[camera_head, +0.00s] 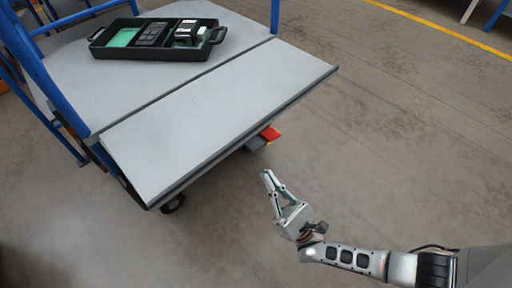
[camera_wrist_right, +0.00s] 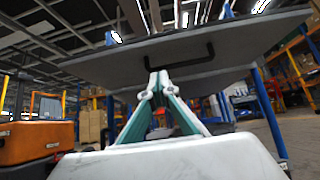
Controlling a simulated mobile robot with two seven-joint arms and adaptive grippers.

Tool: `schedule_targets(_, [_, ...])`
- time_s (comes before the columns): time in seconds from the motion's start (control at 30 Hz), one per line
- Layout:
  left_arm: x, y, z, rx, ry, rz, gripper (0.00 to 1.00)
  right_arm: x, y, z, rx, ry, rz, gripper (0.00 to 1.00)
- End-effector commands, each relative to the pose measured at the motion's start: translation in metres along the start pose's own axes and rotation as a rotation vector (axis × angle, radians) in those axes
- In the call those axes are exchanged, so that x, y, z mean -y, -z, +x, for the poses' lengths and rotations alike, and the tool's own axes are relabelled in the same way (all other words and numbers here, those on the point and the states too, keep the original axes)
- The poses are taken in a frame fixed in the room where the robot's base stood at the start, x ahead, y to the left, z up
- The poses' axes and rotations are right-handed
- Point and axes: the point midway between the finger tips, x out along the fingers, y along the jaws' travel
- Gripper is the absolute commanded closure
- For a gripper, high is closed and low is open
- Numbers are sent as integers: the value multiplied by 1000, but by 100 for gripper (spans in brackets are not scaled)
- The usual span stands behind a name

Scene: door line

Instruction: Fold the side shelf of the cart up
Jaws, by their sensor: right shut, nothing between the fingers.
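The cart's side shelf (camera_head: 215,120) is a flat grey panel. It sticks out, roughly level with the cart deck (camera_head: 75,85), along a dark seam. In the right wrist view I see the shelf's underside (camera_wrist_right: 245,42) from below, with a dark bracket-like handle (camera_wrist_right: 185,63) on it. My right gripper (camera_head: 268,178) is below and outside the shelf's front edge, apart from it. Its fingers are shut and empty, and the fingertips (camera_wrist_right: 158,76) point up toward the underside. I cannot tell how far they are from the handle. My left gripper is out of view.
A black tray (camera_head: 135,53) with devices stands on the deck. Blue posts (camera_head: 30,50) rise at the cart's corners. A red and yellow part (camera_head: 270,133) shows under the shelf, above a clear floor (camera_head: 400,140). An orange machine (camera_wrist_right: 35,140) stands behind.

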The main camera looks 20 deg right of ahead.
Motion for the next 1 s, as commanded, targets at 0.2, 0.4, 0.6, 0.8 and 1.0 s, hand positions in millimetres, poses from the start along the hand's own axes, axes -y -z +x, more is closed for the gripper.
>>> schedule_targets(0.2, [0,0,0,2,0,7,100,1,-1,45,3,0,-2,100])
schedule_targets(0.4, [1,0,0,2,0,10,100,0,-8,74,0,0,-2,100])
schedule_targets(0.6, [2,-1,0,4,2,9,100,0,-22,88,-1,2,-2,100])
schedule_targets(0.8, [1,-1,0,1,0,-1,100,0,-27,93,-3,0,-4,100])
schedule_targets(1.0, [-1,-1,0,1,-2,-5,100,0,-28,94,-3,0,-3,100])
